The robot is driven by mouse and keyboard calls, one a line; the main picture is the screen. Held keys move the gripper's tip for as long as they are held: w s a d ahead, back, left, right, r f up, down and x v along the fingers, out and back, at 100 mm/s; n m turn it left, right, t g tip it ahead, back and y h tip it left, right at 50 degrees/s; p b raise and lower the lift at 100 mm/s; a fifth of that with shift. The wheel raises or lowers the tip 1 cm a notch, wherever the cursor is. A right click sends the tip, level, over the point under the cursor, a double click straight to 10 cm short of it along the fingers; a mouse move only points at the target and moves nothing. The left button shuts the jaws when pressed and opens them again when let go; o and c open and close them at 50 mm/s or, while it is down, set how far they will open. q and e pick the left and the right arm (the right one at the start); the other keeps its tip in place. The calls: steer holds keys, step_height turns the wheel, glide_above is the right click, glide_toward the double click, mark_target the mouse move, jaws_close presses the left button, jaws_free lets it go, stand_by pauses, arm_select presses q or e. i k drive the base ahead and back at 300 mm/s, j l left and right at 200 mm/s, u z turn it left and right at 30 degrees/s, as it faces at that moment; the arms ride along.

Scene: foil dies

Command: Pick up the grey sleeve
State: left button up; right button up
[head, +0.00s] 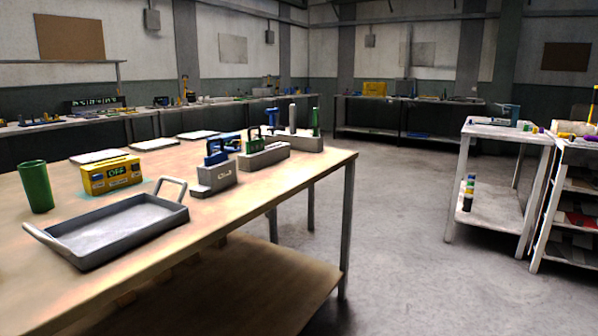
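A slim grey upright cylinder (292,116), which looks like the grey sleeve, stands on a grey block (298,139) near the far right corner of the wooden table (270,195). A similar green cylinder (315,121) stands to its right on the same block. From here I cannot tell whether the grey one is hollow. Neither of my grippers is in view.
Grey blocks with blue (216,153) and dark green clamp-like pieces stand left of it. A grey handled tray (120,228), green cup (36,187) and yellow box reading OFF (111,174) are nearer. Open floor (400,220) lies right, before a shelf table (491,205).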

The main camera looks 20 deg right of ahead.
mark_target(213, 179)
steer(key=z, duration=0.25)
steer(key=u, duration=0.4)
steer(key=i+l+u, duration=0.35)
steer(key=l+u, duration=0.15)
steer(key=i+l+u, duration=0.25)
steer(key=l, duration=0.15)
steer(key=i+l+u, duration=0.1)
steer(key=l, duration=0.45)
steer(key=i+l+u, duration=0.15)
steer(key=l, duration=0.35)
steer(key=k, duration=0.05)
